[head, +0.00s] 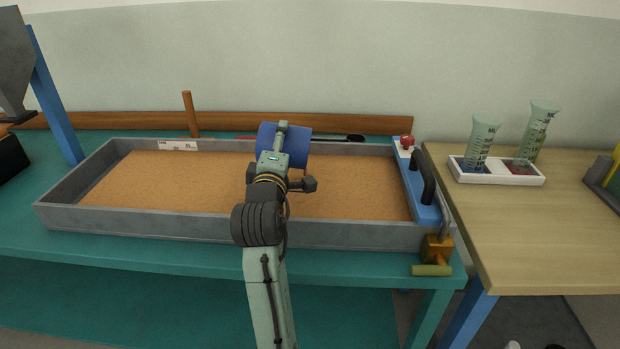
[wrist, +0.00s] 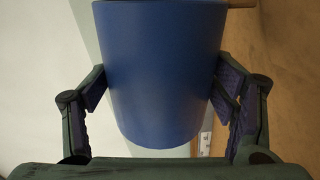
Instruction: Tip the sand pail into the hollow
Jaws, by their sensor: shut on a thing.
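The blue sand pail (head: 296,142) is above the far middle part of the sand tray (head: 140,222), partly hidden behind my gripper (head: 281,135) in the head view. In the wrist view the pail (wrist: 160,70) sits between the two fingers of my gripper (wrist: 165,90), which is shut on its sides. The pail looks tipped over on its side, its wider end towards the right of the tray. Its mouth and contents are hidden. The sand (head: 150,185) looks mostly flat; no hollow can be made out, and my arm covers part of the sand.
A wooden peg (head: 190,115) stands behind the tray. A dark rod (head: 345,138) lies along the back rim. At the tray's right end is a blue panel (head: 423,205) with a red knob (head: 407,142). A wooden table on the right bears two measuring cylinders in a white tray (head: 497,175).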

